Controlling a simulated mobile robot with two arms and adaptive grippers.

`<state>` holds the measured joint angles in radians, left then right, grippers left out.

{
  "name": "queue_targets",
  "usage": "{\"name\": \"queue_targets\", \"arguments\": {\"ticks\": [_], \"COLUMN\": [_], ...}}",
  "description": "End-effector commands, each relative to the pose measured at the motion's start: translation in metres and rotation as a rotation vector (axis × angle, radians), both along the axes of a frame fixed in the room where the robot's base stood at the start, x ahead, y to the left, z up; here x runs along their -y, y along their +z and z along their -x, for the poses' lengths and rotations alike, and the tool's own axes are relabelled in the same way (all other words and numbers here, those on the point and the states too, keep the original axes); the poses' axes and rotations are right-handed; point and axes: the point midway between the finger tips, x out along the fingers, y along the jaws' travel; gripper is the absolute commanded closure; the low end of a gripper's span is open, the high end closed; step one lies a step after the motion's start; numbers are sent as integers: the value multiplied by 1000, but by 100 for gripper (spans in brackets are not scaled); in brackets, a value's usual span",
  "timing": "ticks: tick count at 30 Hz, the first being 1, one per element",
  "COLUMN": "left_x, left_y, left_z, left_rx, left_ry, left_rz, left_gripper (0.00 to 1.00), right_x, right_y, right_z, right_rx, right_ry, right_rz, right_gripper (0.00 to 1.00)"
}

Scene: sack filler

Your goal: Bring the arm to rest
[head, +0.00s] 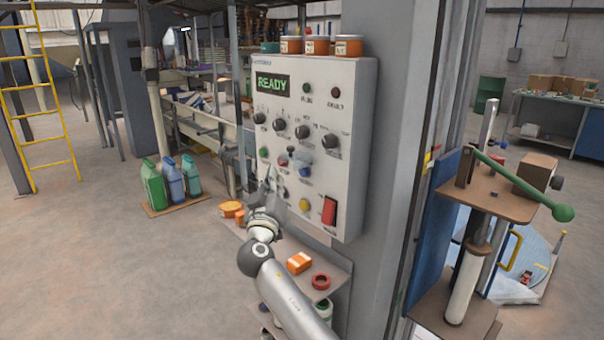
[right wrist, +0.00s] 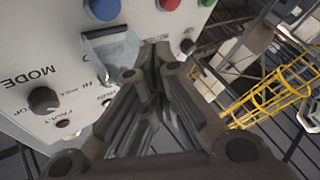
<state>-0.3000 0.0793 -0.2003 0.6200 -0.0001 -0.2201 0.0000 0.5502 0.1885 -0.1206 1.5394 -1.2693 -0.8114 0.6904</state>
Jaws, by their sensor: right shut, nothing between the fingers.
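My right gripper (head: 268,183) is in front of the lower left of the white control panel (head: 350,110). Its fingers point up toward the panel. In the right wrist view the fingers (right wrist: 155,52) are shut and empty, close to the panel face (right wrist: 40,50). A blue button (right wrist: 102,9) and a grey metal piece (right wrist: 112,52) lie just beside the fingertips there. I cannot tell whether the fingertips touch the panel. My right forearm reaches up from the bottom of the head view. My left gripper is not in view.
The panel display (head: 273,84) reads READY. A shelf (head: 335,268) below holds an orange box (head: 299,263) and a red ring (head: 321,282).

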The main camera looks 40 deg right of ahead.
Motion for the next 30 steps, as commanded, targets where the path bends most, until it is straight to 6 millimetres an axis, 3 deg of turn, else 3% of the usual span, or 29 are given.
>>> {"name": "queue_targets", "arguments": {"ticks": [11,14,17,20,25,30], "left_x": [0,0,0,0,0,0], "left_y": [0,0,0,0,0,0], "left_z": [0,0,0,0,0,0], "left_rx": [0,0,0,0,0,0], "left_ry": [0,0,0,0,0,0], "left_rz": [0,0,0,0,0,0], "left_gripper": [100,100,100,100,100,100], "right_x": [0,-1,-4,-10,-24,-38], "right_y": [-1,-12,-44,-95,-194,-292], "right_z": [0,-3,-9,-15,-14,5], "right_rx": [-2,-24,-89,-191,-379,-554], "right_ry": [0,8,29,67,138,203], "right_rz": [0,-3,-16,-38,-85,-141], "right_gripper": [100,100,100,100,100,100]}}
